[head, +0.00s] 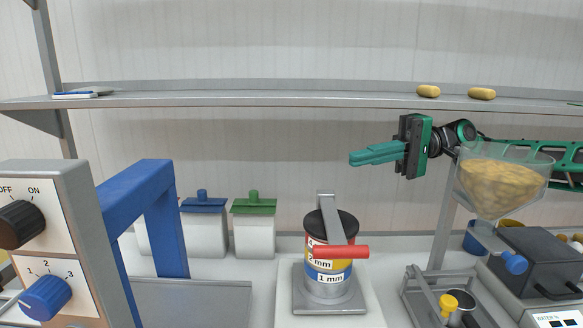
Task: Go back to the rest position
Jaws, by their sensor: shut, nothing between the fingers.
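My gripper (354,159) is green with a black mount and reaches in from the right. Its fingers point left and are closed together, with nothing held. It hangs in the air below the shelf, above and to the right of a stack of banded sieves (331,258) marked "1 mm". My arm runs behind the clear hopper (503,177), which holds yellowish pieces and hides part of it.
A grey shelf (260,101) spans the scene above the gripper. A control panel (42,245) and blue frame (143,198) stand at left. White containers with blue (203,203) and green (254,203) lids stand at the back. A dark box (541,258) is at right.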

